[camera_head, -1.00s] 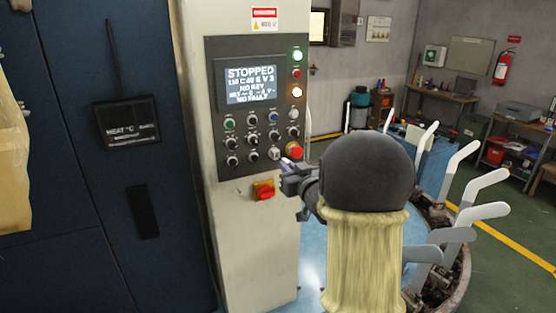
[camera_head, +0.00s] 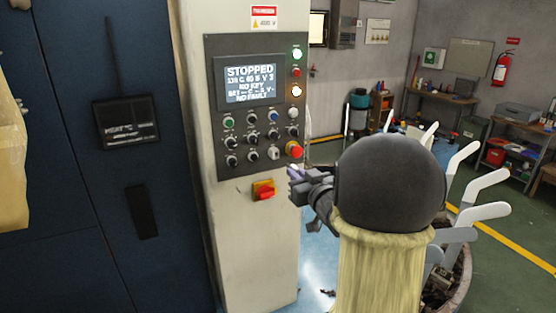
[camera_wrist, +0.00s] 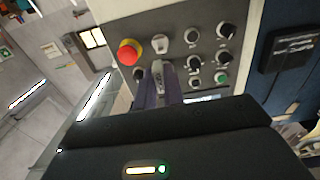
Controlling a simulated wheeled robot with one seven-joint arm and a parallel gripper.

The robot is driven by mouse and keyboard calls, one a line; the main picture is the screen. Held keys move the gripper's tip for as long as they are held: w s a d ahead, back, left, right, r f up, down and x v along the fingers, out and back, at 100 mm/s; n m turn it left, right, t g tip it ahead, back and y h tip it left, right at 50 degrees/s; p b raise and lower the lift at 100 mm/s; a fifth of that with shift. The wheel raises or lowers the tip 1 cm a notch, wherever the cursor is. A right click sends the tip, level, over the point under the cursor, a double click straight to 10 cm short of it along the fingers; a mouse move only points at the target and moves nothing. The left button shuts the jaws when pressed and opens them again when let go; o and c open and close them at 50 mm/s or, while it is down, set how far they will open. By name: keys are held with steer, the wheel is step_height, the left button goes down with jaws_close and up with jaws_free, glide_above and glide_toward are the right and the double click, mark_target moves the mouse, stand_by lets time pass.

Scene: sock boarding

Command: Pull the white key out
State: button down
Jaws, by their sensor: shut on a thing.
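The white key (camera_wrist: 167,77) shows as a small pale piece between the fingers of my gripper (camera_wrist: 159,85) in the wrist view. My gripper (camera_head: 296,184) is shut on it, in front of the lower right edge of the control panel (camera_head: 212,110) in the head view. The key seems clear of the panel face, though its tip is hard to make out.
The red emergency button (camera_head: 294,150) on its yellow ring is close to my gripper. A red and yellow rotary switch (camera_head: 263,190) is below the panel. Several white sock forms (camera_head: 486,212) stand at the right. A dark blue cabinet (camera_head: 75,200) fills the left.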

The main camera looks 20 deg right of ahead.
steer(key=s+b, duration=0.1)
steer(key=s, duration=1.4)
steer(key=shift+s+d, duration=0.25)
steer(key=shift+d, duration=0.05)
steer(key=shift+w, duration=0.1)
stand_by(0.4)
